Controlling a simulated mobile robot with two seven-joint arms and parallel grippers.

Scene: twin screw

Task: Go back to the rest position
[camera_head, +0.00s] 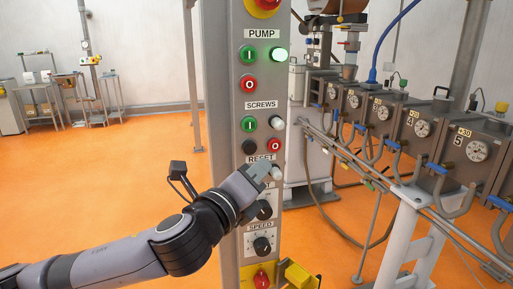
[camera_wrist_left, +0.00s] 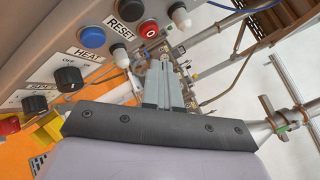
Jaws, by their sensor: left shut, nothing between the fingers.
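My left gripper (camera_head: 262,172) is shut and empty in the head view, in front of the control column (camera_head: 225,120), just below the RESET label. It hides part of the HEAT label and the area around it. In the left wrist view the shut fingers (camera_wrist_left: 162,75) point up past the panel's edge, beside the RESET button and the HEAT knob (camera_wrist_left: 69,78). I cannot tell whether the fingertips touch the panel. My left arm reaches in from the lower left. My right gripper is not in view.
The column carries a lit green PUMP lamp (camera_head: 279,54), red stop buttons, a SPEED knob (camera_head: 262,245) and a yellow-red switch (camera_head: 262,279) at the bottom. Machine barrels with gauges and pipes (camera_head: 420,125) stand to the right. Open orange floor (camera_head: 100,180) lies left.

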